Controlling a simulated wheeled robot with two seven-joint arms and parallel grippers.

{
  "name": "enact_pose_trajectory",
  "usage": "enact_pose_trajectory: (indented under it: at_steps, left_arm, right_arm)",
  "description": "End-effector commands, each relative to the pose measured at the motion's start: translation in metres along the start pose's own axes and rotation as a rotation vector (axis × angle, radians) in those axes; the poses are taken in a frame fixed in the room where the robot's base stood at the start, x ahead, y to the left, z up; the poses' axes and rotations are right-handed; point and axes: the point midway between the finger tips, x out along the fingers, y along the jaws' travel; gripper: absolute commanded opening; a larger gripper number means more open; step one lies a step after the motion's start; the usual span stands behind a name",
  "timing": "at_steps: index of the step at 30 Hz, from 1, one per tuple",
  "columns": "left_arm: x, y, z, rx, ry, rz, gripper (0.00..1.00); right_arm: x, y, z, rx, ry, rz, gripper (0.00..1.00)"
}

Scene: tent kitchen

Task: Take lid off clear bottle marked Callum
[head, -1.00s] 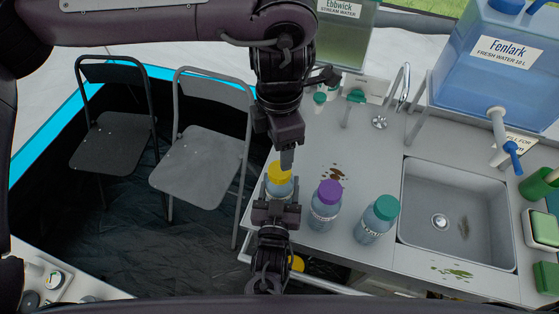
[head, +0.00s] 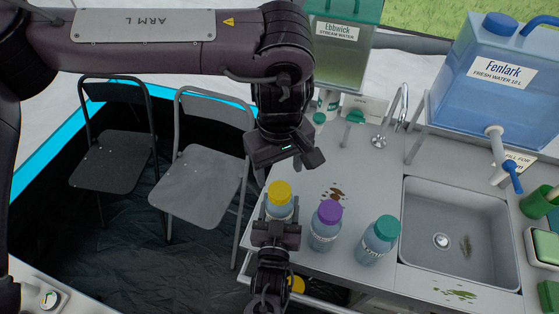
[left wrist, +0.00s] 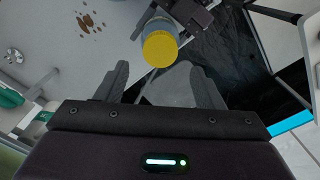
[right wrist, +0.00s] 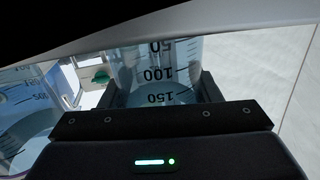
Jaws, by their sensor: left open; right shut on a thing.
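A clear bottle with a yellow lid (head: 279,188) stands at the counter's left edge; its name is not readable. My right gripper (head: 278,222) is shut around its body from the near side. The right wrist view shows the clear body with volume marks (right wrist: 160,75) between the fingers. My left gripper (head: 292,168) is open and empty above the yellow lid, not touching it. In the left wrist view the yellow lid (left wrist: 160,48) shows beyond the fingertips, still on the bottle. Bottles with a purple lid (head: 329,211) and a green lid (head: 387,227) stand to the right; their labels are too small to read.
A sink (head: 460,240) is at the right, below a blue Fenlark water tank (head: 500,75). The Ebbwick tank (head: 340,60) and a tap (head: 402,108) are at the back. Brown spots (head: 333,193) mark the counter. Two folding chairs (head: 205,170) stand left.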

Motion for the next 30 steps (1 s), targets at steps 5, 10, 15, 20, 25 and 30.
enact_pose_trajectory:
  at_steps: [5,10,15,20,25,30]
  left_arm:
    - [0.03,-0.001,0.001,-0.003,-0.004,-0.004,0.62]
    - [0.052,-0.001,0.001,-0.004,-0.003,-0.002,0.62]
    - [0.063,-0.001,0.001,-0.003,-0.002,-0.002,0.62]
    - [0.065,-0.001,0.001,-0.004,-0.001,-0.001,0.62]
    - [0.065,-0.001,0.0,-0.004,-0.001,-0.001,0.55]
    - [0.064,-0.001,0.0,-0.004,-0.001,-0.001,0.33]
  right_arm:
    - [0.0,0.0,0.0,0.0,0.001,0.0,0.0]
    - [0.0,0.0,0.0,0.0,0.0,0.0,0.0]
    - [0.0,0.0,0.0,0.0,0.0,0.0,0.0]
    - [0.0,0.0,0.0,0.0,0.0,0.0,0.0]
    - [0.0,0.0,0.0,0.0,0.0,0.0,0.0]
    - [0.0,0.0,0.0,0.0,0.0,0.0,0.0]
